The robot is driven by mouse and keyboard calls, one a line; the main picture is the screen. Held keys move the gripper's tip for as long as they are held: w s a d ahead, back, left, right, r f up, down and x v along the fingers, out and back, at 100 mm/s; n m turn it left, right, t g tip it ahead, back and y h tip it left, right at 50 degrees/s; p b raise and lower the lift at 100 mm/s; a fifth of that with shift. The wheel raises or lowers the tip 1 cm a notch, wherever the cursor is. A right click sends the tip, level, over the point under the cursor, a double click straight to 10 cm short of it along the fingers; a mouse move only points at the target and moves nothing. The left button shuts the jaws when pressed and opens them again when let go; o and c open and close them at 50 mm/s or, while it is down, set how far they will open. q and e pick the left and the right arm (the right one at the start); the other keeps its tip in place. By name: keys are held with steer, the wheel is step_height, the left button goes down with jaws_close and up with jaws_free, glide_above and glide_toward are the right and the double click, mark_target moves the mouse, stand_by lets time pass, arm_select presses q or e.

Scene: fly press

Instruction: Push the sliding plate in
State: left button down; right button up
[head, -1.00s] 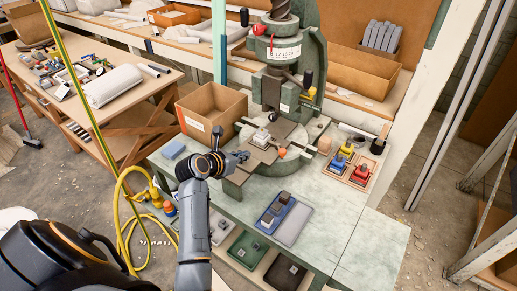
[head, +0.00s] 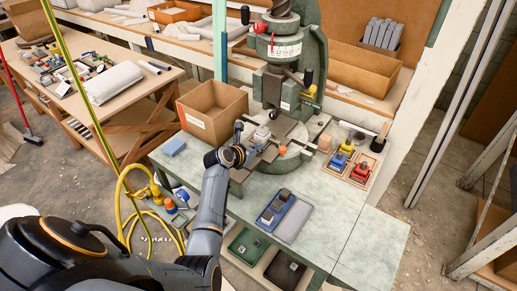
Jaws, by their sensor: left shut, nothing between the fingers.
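The sliding plate (head: 238,175) is a grey-brown flat plate on the base of the green fly press (head: 287,60). Its front end shows below my left gripper, and a small light block (head: 262,134) sits towards its rear, under the ram. My left gripper (head: 257,150) is shut and empty, low over the plate and just in front of the block. My wrist hides part of the plate, and I cannot tell whether the fingertips touch it. An orange knob (head: 282,150) is to the right of the fingertips. My right gripper is not in view.
A cardboard box (head: 213,112) stands left of the press, with a blue block (head: 174,147) in front of it. A wooden tray (head: 356,169) with coloured parts is at the right. The bench's right front is clear.

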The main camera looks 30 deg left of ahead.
mark_target(273, 137)
arm_select(q)
steer(key=w, duration=0.2)
steer(key=w+b, duration=0.1)
steer(key=w, duration=0.2)
steer(key=w+b, duration=0.1)
steer(key=w, duration=0.2)
steer(key=shift+w+d+f, duration=0.1)
steer(key=shift+w+d, duration=0.05)
steer(key=shift+d, duration=0.2)
steer(key=shift+w, duration=0.45)
